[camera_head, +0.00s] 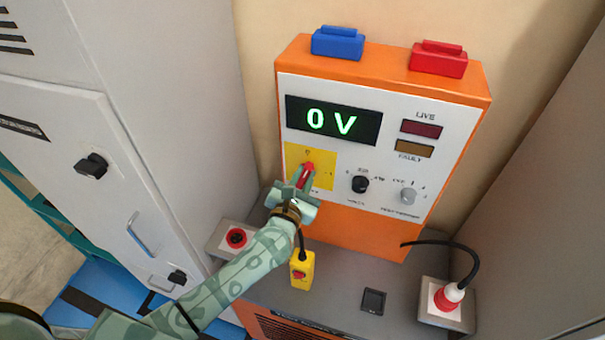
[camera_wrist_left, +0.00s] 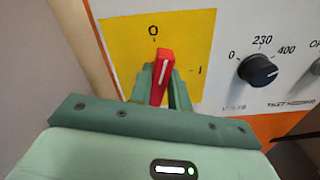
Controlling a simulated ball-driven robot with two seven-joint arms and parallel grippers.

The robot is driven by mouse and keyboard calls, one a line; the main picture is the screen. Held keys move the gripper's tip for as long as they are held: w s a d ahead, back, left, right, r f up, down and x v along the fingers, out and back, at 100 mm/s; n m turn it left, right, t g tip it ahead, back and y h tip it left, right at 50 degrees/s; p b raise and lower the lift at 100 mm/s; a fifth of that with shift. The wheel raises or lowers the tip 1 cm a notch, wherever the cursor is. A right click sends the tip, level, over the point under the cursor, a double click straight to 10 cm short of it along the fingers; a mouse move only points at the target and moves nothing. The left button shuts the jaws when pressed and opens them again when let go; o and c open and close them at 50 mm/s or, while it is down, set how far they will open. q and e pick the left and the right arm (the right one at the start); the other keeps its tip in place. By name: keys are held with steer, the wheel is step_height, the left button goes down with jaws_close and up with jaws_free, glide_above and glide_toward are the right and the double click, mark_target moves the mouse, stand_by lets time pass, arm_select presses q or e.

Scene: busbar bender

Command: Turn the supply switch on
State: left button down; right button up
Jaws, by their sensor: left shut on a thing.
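The supply switch is a red handle (camera_head: 307,171) on a yellow plate (camera_head: 325,155) of the orange supply unit. In the left wrist view the handle (camera_wrist_left: 163,72) has a white line and points up, close to the 0 mark, leaning slightly right. A 1 mark sits to the right on the plate (camera_wrist_left: 195,35). My left gripper (camera_head: 303,181) is shut on the handle, one finger on each side, as the left wrist view (camera_wrist_left: 161,84) shows. The display (camera_head: 333,121) reads 0 V in green. My right gripper is not in view.
A black voltage knob (camera_head: 360,185) and a grey knob (camera_head: 408,196) sit right of the switch. The LIVE lamp (camera_head: 421,129) looks dark red. A grey cabinet (camera_head: 160,90) stands left.

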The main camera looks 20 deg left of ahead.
arm_select(q)
steer(key=m, duration=0.2)
steer(key=m+p, duration=0.1)
steer(key=shift+d+m, duration=0.2)
steer(key=shift+m, duration=0.2)
steer(key=m+p, duration=0.1)
steer(key=m, duration=0.2)
steer(key=shift+d+f+m+p, duration=0.2)
steer(key=shift+m+p, duration=0.1)
steer(key=shift+p, duration=0.1)
steer(key=shift+d+f+m+p, duration=0.15)
steer(key=shift+m+p, duration=0.15)
steer(key=shift+m, duration=0.85)
steer(key=shift+a+f+m+p, duration=0.15)
steer(key=shift+m+p, duration=0.2)
steer(key=shift+m, duration=0.85)
steer(key=shift+d+f+m+p, duration=0.15)
steer(key=shift+m+p, duration=0.15)
steer(key=shift+m, duration=0.85)
steer(key=c, duration=1.3)
jaws_free()
steer(key=shift+s, duration=0.1)
